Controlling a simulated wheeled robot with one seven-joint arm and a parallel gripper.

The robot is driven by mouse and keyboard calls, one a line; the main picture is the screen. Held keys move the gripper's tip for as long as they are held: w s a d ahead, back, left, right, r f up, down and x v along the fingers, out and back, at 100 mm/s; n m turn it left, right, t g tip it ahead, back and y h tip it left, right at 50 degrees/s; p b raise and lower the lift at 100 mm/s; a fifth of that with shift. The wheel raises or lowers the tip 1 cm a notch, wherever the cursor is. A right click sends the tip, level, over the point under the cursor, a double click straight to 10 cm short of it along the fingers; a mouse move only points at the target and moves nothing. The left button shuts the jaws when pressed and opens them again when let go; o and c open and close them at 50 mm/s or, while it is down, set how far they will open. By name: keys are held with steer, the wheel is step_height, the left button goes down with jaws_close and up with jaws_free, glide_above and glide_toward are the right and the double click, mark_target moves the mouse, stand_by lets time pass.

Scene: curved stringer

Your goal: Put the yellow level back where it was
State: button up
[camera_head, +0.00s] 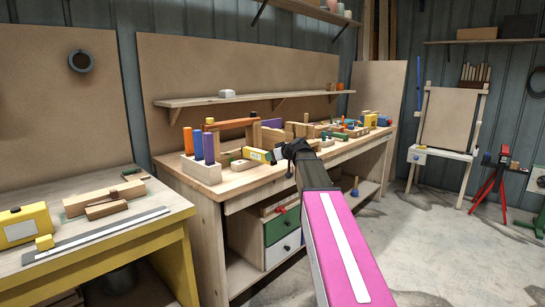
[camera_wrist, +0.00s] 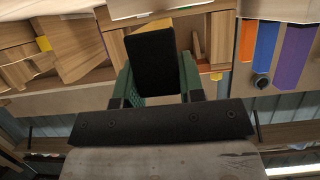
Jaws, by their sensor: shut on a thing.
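My gripper (camera_head: 283,154) is over the front edge of the wooden workbench, at the end of my pink arm. It is shut on the yellow level (camera_head: 257,155), a short yellow body with a pale label, which points left from the jaws over the bench top. In the wrist view my gripper (camera_wrist: 155,88) has green finger pads on both sides of the level's black end (camera_wrist: 153,60).
A wooden block with orange and purple pegs (camera_head: 201,170) stands left of the level. Wooden blocks (camera_head: 270,137) and small coloured parts crowd the bench behind. A lower table (camera_head: 120,232) at left holds a yellow case (camera_head: 25,226), wood pieces and a metal ruler (camera_head: 95,235).

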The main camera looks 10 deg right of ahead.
steer(key=shift+f, duration=0.4)
steer(key=o, duration=1.1)
steer(key=shift+r, duration=0.5)
steer(key=v, duration=1.2)
steer(key=shift+r, duration=0.15)
steer(key=s+a+f+m+g+h, duration=0.1)
steer(key=s+a+f+g, duration=0.1)
steer(key=f, duration=0.5)
steer(key=s+a+f+m+g+h, duration=0.1)
steer(key=s+a+f, duration=0.1)
steer(key=f, duration=0.5)
steer(key=s+a+f+m+g+h, duration=0.2)
steer(key=s+f+g+h, duration=0.1)
steer(key=s+f, duration=0.8)
steer(key=s+a+f+m+g+h, duration=0.2)
steer(key=s+f+g, duration=0.3)
steer(key=s+f, duration=0.6)
step_height(320, 180, down, 7)
steer(key=shift+f+m+h, duration=0.25)
steer(key=shift+m+h, duration=0.25)
steer(key=shift+m, duration=0.1)
